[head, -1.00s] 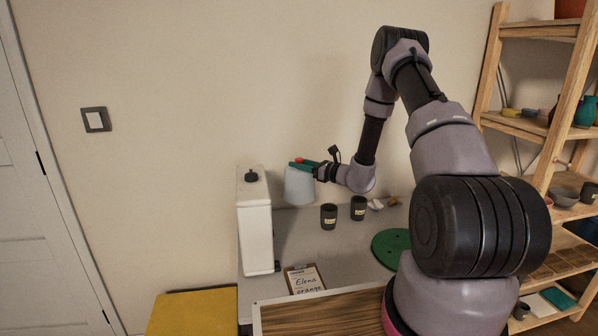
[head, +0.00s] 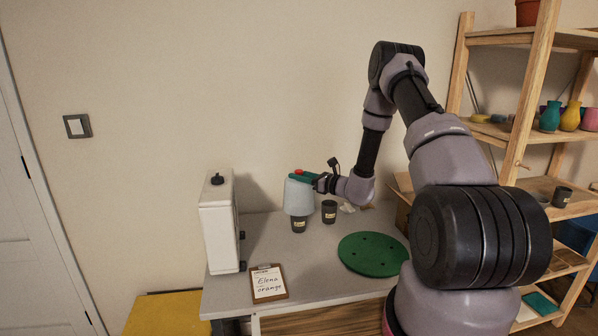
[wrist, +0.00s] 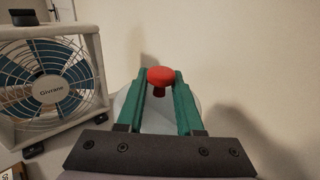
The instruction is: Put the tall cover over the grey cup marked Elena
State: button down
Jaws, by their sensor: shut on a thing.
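The tall cover (head: 299,198) is pale blue-grey with a red knob (wrist: 160,75) on top. My gripper (head: 301,175) has its green fingers shut on the knob and holds the cover upright. One dark grey cup (head: 299,227) shows just below the cover's rim, its upper part hidden by the cover. I cannot tell whether the rim is around the cup or in front of it. A second dark grey cup (head: 329,214) stands to the right. Both cups have pale labels, too small to read.
A white fan (head: 220,225) stands on the table's left; its front shows in the wrist view (wrist: 45,85). A clipboard (head: 268,284) reads "Elena orange". A round green board (head: 372,255) lies to the right. The table middle is clear. A wooden shelf stands at right.

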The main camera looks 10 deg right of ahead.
aim_at(312, 202)
jog(key=shift+f, duration=4.65)
jog(key=shift+c, duration=2.4)
grip_release()
jog(key=v, duration=1)
jog(key=shift+s+d, duration=0.2)
jog(key=shift+s, duration=0.1)
jog(key=shift+r, duration=0.1)
